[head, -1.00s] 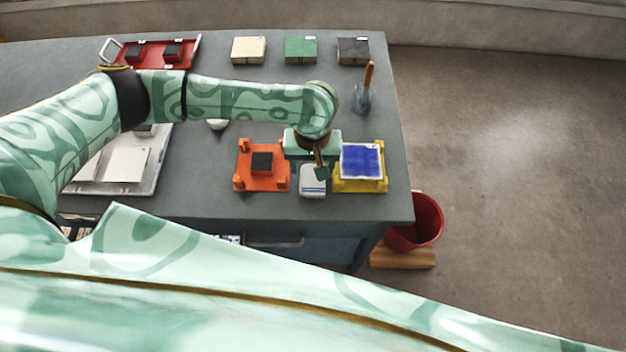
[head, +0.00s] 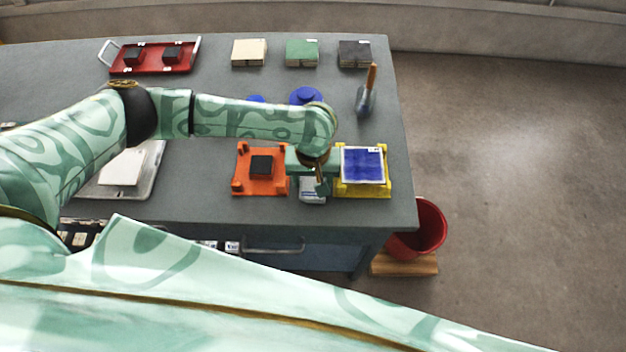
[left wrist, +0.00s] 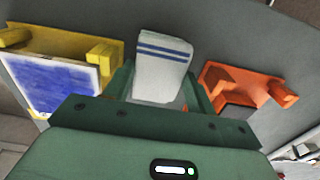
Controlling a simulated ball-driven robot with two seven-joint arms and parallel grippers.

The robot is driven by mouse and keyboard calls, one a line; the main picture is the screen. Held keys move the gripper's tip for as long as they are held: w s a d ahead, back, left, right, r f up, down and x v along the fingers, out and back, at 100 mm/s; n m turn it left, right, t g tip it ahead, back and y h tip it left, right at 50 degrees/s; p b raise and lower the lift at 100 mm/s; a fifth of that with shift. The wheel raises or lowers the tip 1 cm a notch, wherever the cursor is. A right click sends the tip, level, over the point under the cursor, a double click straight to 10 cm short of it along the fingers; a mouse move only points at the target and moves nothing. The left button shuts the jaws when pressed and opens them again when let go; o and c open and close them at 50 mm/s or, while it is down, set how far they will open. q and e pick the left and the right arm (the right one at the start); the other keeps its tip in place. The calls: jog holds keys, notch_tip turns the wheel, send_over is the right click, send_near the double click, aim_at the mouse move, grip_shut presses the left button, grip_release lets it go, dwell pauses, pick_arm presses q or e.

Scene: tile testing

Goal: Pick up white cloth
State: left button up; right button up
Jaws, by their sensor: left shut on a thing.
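The white cloth (left wrist: 161,70) with blue stripes shows in the left wrist view between the fingers of my left gripper (left wrist: 163,88). In the head view the cloth (head: 312,194) lies at the front of the grey table, between the orange fixture and the yellow fixture, partly hidden by my left gripper (head: 319,182). My left gripper points down and is shut on the cloth. Whether the cloth is clear of the table cannot be told. My right gripper is not in view.
The orange fixture (head: 248,184) holds a dark tile on the left. The yellow fixture (head: 374,189) holds a blue tile (head: 362,165) close on the right. A wooden-handled tool (head: 367,95) stands behind. A red bucket (head: 431,228) is beyond the table's right edge.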

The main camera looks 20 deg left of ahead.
aim_at(313, 182)
pick_arm(q)
notch_tip(313, 182, up, 3)
jog(key=shift+p, duration=0.85)
jog(key=w+r, duration=0.1)
jog(key=w+d+r+p, duration=0.1)
jog(key=r, duration=0.1)
jog(key=w+r, duration=0.1)
jog(key=r, duration=0.1)
jog(key=shift+w+d+r, duration=0.15)
jog(key=shift+w+d, duration=0.2)
jog(key=shift+d, duration=0.05)
jog(key=w+d+r, duration=0.4)
jog(key=w, duration=0.5)
jog(key=shift+d+r, duration=0.2)
jog(key=shift+r, duration=0.15)
